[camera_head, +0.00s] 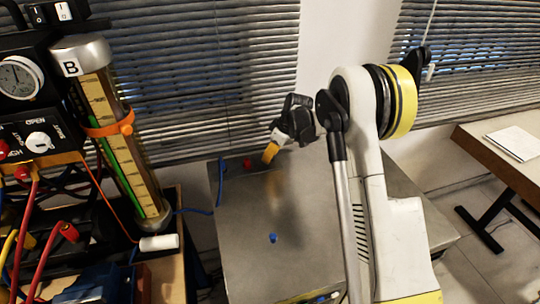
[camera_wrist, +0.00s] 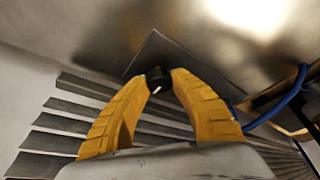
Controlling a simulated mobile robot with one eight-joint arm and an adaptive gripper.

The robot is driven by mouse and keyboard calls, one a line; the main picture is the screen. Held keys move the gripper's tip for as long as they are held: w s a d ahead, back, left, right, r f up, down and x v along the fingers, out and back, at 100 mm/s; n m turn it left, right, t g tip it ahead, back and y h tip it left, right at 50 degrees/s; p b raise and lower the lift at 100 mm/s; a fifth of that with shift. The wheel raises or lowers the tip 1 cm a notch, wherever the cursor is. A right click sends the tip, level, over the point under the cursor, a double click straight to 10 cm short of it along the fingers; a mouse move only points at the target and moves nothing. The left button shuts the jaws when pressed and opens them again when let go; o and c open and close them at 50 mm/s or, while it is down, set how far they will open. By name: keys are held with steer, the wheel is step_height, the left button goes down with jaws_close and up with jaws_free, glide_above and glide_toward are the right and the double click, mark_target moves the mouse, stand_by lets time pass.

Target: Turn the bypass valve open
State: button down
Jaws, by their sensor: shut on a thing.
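My gripper (camera_wrist: 164,80) has yellow ribbed fingers. In the wrist view they are closed around a small black knob-like piece (camera_wrist: 158,83) with a white mark on its face. In the head view my gripper (camera_head: 269,153) points down over the metal table at its far side, and the piece cannot be made out. At far left, a black panel (camera_head: 14,130) carries a white knob (camera_head: 38,142) between the words OPEN and SHUT. My gripper is well apart from that knob. No bypass label is readable, so I cannot tell which knob is the bypass valve.
A red thing (camera_head: 247,163) lies just left of my gripper by a blue cable (camera_head: 221,183). A small blue piece (camera_head: 273,238) sits on the metal table (camera_head: 240,215). Column B (camera_head: 125,160), a gauge (camera_head: 18,78) and coloured leads crowd the left. Blinds are behind.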

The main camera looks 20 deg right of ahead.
steer(key=c, duration=1.1)
jaws_free()
steer(key=shift+o, duration=0.2)
steer(key=v, duration=1.2)
steer(key=shift+a, duration=0.1)
